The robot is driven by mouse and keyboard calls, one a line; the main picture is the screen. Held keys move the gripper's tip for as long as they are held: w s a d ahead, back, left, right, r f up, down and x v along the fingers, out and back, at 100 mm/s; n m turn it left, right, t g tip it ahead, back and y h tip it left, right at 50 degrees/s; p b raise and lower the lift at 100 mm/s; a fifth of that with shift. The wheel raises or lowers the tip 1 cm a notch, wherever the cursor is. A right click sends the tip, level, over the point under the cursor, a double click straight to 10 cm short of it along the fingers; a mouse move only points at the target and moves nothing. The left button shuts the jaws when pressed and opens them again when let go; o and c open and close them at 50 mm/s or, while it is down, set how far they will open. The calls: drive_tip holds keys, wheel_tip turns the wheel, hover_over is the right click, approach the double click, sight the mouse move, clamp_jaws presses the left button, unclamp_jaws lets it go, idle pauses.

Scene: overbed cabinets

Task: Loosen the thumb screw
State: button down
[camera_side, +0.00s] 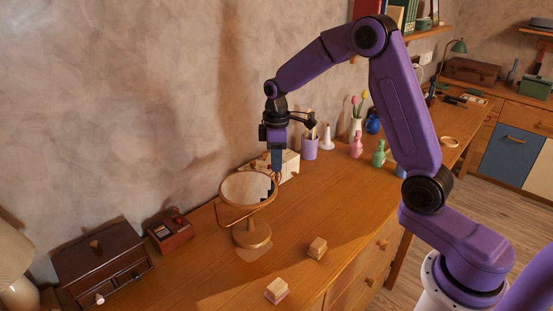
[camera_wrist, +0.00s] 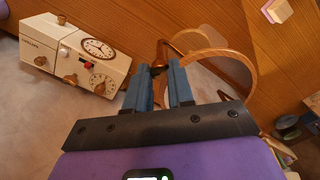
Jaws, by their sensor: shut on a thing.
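A round table mirror (camera_side: 236,190) stands on a wooden base on the dresser top, its disc tilted upward in a curved wooden frame. Its curved wooden parts also show in the wrist view (camera_wrist: 234,57). My gripper (camera_side: 277,176) points down at the right edge of the mirror, at the pivot. In the wrist view, its blue fingers (camera_wrist: 159,70) are closed on the small thumb screw (camera_wrist: 160,52) at the side of the frame. The fingers hide most of the screw; a little brownish metal shows past the tips.
A cream box with dials and knobs (camera_wrist: 80,58) stands close behind my gripper. A purple cup (camera_side: 309,148), vases and bottles stand farther right. Small wooden blocks (camera_side: 317,248) lie in front. A dark drawer box (camera_side: 100,262) is at left.

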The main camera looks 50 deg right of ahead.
idle(0.3)
drive_tip(key=c, duration=1)
unclamp_jaws()
wheel_tip(320, 180, up, 18)
drive_tip(key=shift+f, duration=0.2)
drive_tip(key=s+a+f+n, duration=0.1)
drive_tip(key=s+a+f, duration=0.2)
drive_tip(key=s+a, duration=0.35)
drive_tip(key=s+a+f+n, duration=0.1)
drive_tip(key=s+a+f, duration=0.15)
drive_tip(key=s, duration=0.65)
drive_tip(key=shift+n, duration=0.8)
drive_tip(key=s+d+f, duration=0.1)
drive_tip(key=s+f, duration=0.1)
drive_tip(key=s, duration=0.4)
drive_tip(key=s+f, duration=0.3)
drive_tip(key=s, duration=0.4)
drive_tip(key=s+d+f, duration=0.1)
drive_tip(key=s+f, duration=0.1)
drive_tip(key=s, duration=0.4)
drive_tip(key=shift+s+d+f, duration=0.15)
drive_tip(key=shift+d, duration=0.15)
